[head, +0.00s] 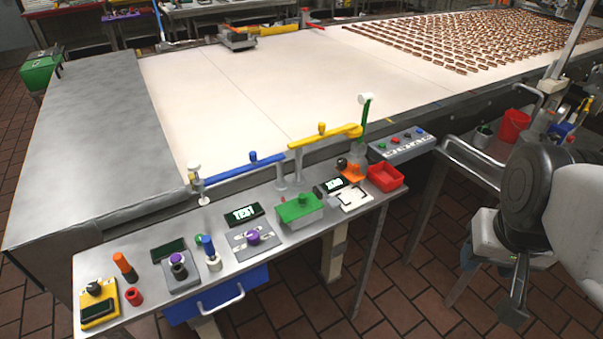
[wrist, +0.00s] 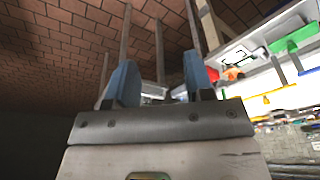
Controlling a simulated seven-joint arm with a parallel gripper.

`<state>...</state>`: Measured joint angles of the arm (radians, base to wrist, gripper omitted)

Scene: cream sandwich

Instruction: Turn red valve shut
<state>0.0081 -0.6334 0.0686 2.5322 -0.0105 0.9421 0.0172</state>
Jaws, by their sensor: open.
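No part is plainly a red valve. A small red round piece (head: 134,297) stands on the steel control table's left end, beside an orange-topped handle (head: 124,266); I cannot tell whether it is the valve. My gripper is at the right of the head view, low and well away from this piece, and its fingers are hard to make out there. In the wrist view my gripper (wrist: 158,78) shows two blue fingers spread apart with nothing between them.
The control table (head: 215,283) carries a green-lidded box (head: 300,207), a red tray (head: 386,177) and several knobs and displays. Blue (head: 240,168) and yellow (head: 325,136) bars line its back edge. A wide white conveyor (head: 270,85) lies behind. A red bucket (head: 514,126) is at right.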

